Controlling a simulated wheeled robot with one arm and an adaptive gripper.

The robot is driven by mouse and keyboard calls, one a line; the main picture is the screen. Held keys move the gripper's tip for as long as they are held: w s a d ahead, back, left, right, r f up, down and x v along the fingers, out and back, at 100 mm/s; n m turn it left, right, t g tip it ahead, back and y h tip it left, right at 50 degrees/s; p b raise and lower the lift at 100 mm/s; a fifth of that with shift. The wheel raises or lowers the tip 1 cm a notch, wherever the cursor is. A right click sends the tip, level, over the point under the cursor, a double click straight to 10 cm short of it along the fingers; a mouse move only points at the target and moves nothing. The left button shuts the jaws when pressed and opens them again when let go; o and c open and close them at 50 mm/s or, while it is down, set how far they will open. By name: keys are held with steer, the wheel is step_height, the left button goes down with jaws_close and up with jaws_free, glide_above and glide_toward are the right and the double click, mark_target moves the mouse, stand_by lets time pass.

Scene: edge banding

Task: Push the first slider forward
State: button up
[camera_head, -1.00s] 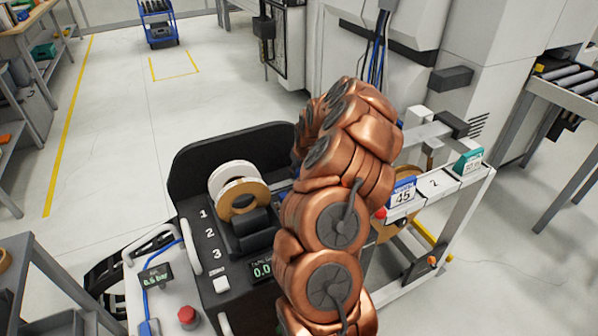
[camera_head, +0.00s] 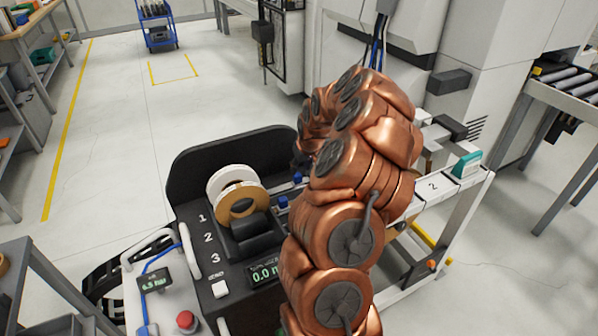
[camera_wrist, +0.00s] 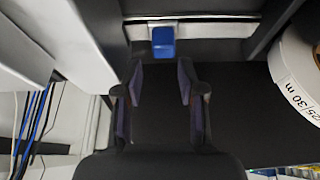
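In the wrist view a blue slider knob (camera_wrist: 162,41) sits on a pale rail, a little beyond my fingertips. My gripper (camera_wrist: 160,72) is open, with its two dark fingers apart and nothing between them. The knob lines up roughly with the gap and looks apart from both fingers. In the head view two blue knobs show left of my copper arm: a nearer one (camera_head: 282,202) and a farther one (camera_head: 297,178). I cannot tell which of them is the one in the wrist view. My arm hides the gripper there.
A white and tan tape roll (camera_head: 238,198) stands on the black machine panel (camera_head: 203,262) beside the knobs. A white roll edge (camera_wrist: 297,75) is at the right in the wrist view. A red button (camera_head: 186,320) is at front left. A white numbered rail (camera_head: 435,188) extends to the right.

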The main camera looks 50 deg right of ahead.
steer(key=d+v, duration=0.1)
steer(key=v, duration=0.5)
steer(key=shift+a+r, duration=0.3)
steer(key=shift+a, duration=0.2)
steer(key=s+a+r+n+g+y, duration=0.1)
steer(key=s+a+r, duration=0.1)
steer(key=a, duration=0.7)
steer(key=s+a+r+n, duration=0.1)
steer(key=a+r, duration=0.2)
steer(key=a, duration=0.6)
steer(key=s+a+r+n+g+y, duration=0.1)
steer(key=s+a+r+n, duration=0.1)
steer(key=a, duration=0.7)
steer(key=s+a+g, duration=0.2)
steer(key=s+a, duration=0.4)
steer(key=s, duration=0.6)
steer(key=s+a+g, duration=0.2)
steer(key=s+a, duration=0.5)
steer(key=s, duration=0.5)
steer(key=shift+r, duration=0.1)
